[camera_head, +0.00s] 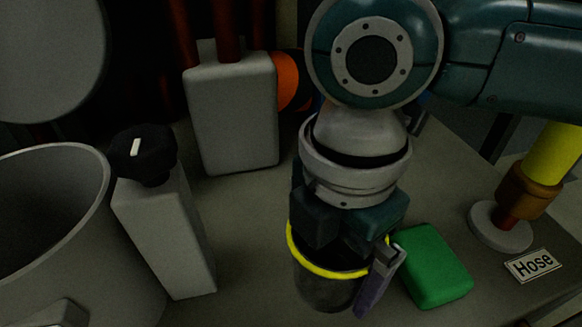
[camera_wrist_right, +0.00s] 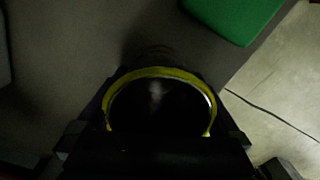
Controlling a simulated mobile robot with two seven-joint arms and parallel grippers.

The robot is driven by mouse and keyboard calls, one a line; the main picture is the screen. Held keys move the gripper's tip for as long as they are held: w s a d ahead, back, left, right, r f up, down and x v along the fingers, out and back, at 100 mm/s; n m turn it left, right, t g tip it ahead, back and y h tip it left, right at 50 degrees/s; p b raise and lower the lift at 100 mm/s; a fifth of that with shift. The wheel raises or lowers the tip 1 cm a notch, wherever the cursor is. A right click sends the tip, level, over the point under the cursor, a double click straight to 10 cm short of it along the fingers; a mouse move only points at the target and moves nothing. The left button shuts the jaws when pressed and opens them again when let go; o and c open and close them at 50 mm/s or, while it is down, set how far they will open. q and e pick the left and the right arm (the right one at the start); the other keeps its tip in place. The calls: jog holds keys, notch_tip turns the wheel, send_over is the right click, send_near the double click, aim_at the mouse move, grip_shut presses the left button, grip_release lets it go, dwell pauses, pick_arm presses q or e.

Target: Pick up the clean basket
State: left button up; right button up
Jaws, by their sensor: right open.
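The basket (camera_head: 325,292) is a dark round container with a yellow rim, standing upright on the grey surface in the head view. Its yellow rim also shows in the wrist view (camera_wrist_right: 160,72), with a dark inside. My right gripper (camera_head: 345,265) points down right over the basket and is open. One finger shows close beside the basket's right side; the other finger is mostly hidden. In the wrist view the dark jaw parts lie on both sides of the rim. I cannot tell whether they touch it. My left gripper is not in view.
A green block (camera_head: 435,266) lies close to the right of the basket. A grey canister with a black knob (camera_head: 165,225) and a large grey drum (camera_head: 60,200) stand left. Behind is another grey box (camera_head: 232,115). A yellow post with a "Hose" label (camera_head: 533,265) stands right.

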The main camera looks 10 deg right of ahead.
jog(key=shift+r, duration=0.1)
jog(key=shift+c, duration=0.3)
jog(key=c, duration=1.1)
jog(key=shift+o, duration=0.2)
jog(key=shift+r, duration=0.1)
